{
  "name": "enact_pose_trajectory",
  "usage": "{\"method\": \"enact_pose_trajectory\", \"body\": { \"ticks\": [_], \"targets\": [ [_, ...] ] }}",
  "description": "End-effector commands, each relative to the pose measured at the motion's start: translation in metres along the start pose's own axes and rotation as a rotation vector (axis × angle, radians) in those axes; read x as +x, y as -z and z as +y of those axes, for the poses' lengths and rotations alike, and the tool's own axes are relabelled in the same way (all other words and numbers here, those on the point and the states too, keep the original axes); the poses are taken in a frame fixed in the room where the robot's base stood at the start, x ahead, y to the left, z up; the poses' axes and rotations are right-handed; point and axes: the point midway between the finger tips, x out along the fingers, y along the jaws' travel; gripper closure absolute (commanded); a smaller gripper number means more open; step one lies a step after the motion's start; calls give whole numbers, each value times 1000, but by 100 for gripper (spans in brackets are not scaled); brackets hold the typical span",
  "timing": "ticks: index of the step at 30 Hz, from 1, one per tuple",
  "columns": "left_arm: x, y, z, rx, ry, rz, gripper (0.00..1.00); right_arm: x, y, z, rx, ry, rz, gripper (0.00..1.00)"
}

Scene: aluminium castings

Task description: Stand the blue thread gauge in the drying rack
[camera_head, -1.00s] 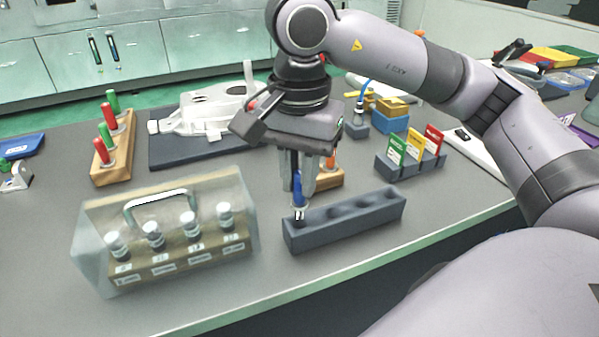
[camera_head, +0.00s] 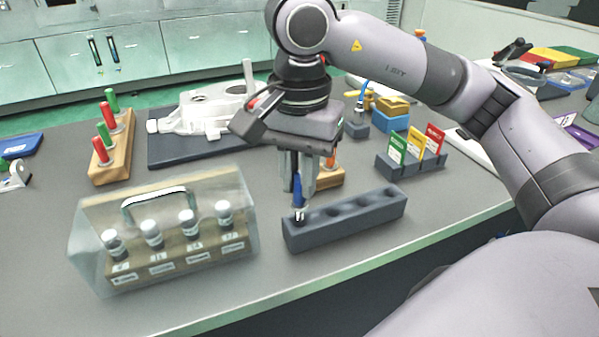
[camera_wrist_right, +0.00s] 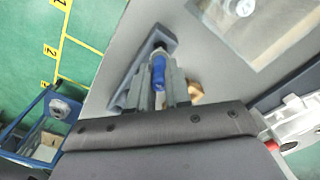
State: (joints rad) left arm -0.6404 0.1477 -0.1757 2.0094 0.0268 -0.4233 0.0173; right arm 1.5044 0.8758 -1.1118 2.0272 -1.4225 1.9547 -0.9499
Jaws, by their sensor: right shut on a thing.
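My right gripper (camera_head: 301,180) is shut on the blue thread gauge (camera_head: 298,190), which it holds upright, pointing down. The gauge's silver lower end is at the left end of the dark grey drying rack (camera_head: 345,228), a long block with a row of round holes. I cannot tell whether the tip is inside the end hole or just above it. In the right wrist view the blue gauge (camera_wrist_right: 158,72) shows between the fingers, over the end of the rack (camera_wrist_right: 132,85). My left gripper is not in view.
A clear-covered case (camera_head: 165,235) with several labelled plugs stands left of the rack. A wooden block (camera_head: 328,178) with an orange-handled gauge is just behind my gripper. A holder with green, yellow and red cards (camera_head: 412,160) is at the right. The table's front edge is close to the rack.

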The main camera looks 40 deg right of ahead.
Motion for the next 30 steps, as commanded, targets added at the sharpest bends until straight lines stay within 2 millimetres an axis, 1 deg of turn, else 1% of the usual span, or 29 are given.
{"method": "enact_pose_trajectory", "body": {
  "ticks": [30],
  "targets": [
    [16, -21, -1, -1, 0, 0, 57, 27, 0, 0, -1, 0, 0, 100]
  ]
}}
